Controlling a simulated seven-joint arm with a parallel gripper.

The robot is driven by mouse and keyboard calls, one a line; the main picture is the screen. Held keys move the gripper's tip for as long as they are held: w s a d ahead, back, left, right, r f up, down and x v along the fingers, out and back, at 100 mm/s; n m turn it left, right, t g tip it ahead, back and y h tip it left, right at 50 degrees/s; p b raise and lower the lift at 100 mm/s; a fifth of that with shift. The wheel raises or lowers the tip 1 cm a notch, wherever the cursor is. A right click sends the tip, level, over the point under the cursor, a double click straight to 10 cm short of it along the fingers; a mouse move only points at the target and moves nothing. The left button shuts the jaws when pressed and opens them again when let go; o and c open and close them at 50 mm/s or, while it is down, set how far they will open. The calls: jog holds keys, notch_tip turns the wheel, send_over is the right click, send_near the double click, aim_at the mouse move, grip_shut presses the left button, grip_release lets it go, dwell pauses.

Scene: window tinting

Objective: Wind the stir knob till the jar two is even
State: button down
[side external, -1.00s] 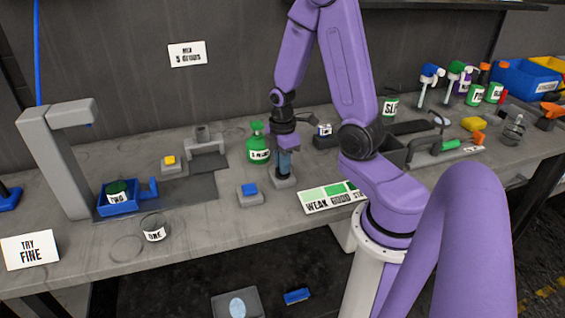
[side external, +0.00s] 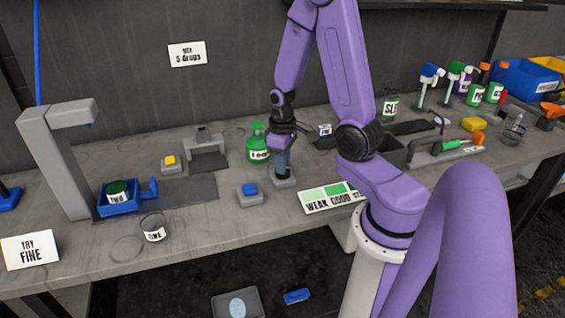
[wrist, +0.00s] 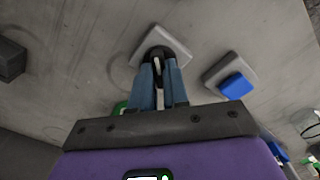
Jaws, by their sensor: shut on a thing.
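Jar two (side external: 117,198), with a dark green top and a white label, stands in a blue tray (side external: 125,210) below the grey post at the left. How even its contents are is too small to tell. The stir knob is dark and stands on a small grey base (side external: 284,183). My gripper (side external: 283,172) points down over it with blue-grey fingers. In the wrist view my gripper (wrist: 158,64) is shut on the dark stir knob (wrist: 157,51), and its fingers hide part of it.
A blue button on a grey block (side external: 249,190) sits just left of the knob, and a green bottle (side external: 258,150) stands behind. Jar one (side external: 153,230) stands near the front edge. A shade card (side external: 330,198) lies right of the knob. A yellow button (side external: 170,160) is farther left.

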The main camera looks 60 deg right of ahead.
jog(key=m, duration=0.4)
jog(key=shift+m, duration=0.3)
jog(key=m, duration=0.3)
jog(key=shift+m, duration=0.4)
jog(key=m, duration=2.2)
jog(key=c, duration=1.1)
grip_release()
